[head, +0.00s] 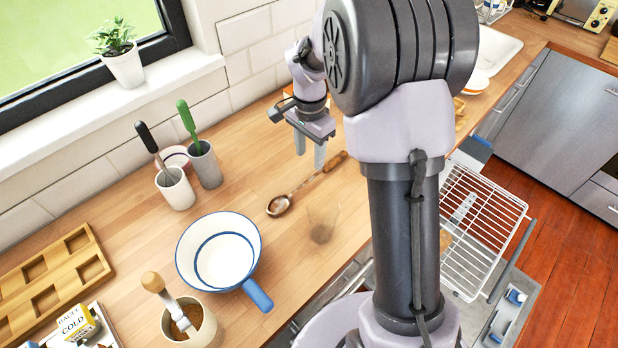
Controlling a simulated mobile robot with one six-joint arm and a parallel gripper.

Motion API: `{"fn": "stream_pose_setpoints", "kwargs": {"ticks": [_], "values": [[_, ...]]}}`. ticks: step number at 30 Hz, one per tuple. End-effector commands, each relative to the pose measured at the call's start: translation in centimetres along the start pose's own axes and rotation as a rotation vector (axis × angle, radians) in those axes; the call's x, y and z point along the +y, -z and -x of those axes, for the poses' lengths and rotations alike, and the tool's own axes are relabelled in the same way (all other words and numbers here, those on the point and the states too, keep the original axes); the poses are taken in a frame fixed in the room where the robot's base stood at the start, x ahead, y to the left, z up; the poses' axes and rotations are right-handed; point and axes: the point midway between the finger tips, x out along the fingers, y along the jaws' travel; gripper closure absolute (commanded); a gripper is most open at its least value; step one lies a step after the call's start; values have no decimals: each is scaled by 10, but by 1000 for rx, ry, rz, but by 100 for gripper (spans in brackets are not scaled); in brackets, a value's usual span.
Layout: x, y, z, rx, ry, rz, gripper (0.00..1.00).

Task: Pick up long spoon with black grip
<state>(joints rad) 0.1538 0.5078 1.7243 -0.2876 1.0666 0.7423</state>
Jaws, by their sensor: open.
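A utensil with a black grip (147,138) leans in a white cup (178,190) at the left, near the wall. Its lower end is hidden inside the cup, so I cannot see its bowl. My gripper (310,157) is open and empty, with its fingers pointing down over the counter near the wall. It is to the right of the white cup and apart from it. A different spoon with a wooden handle (281,204) lies on the counter below my gripper in the picture.
A grey cup (206,166) with a green-handled utensil stands close beside the white cup, with a bowl (177,157) behind. A blue-handled white pan (223,262), a clear glass (322,225) and a pot with a wooden-handled utensil (190,325) are nearer.

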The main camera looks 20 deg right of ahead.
Motion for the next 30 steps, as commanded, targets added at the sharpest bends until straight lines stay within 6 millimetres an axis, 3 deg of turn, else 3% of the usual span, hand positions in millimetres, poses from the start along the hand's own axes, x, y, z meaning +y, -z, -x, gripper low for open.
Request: {"fn": "stream_pose_setpoints", "kwargs": {"ticks": [1,3,10,16,23,30], "values": [[0,0,-18,-1,-1,1,53],[0,0,-33,-1,-1,0,53],[-1,1,-55,1,1,1,53],[-1,2,-94,-1,0,1,53],[-2,3,-96,1,3,1,53],[-2,2,-96,1,2,1,100]]}}
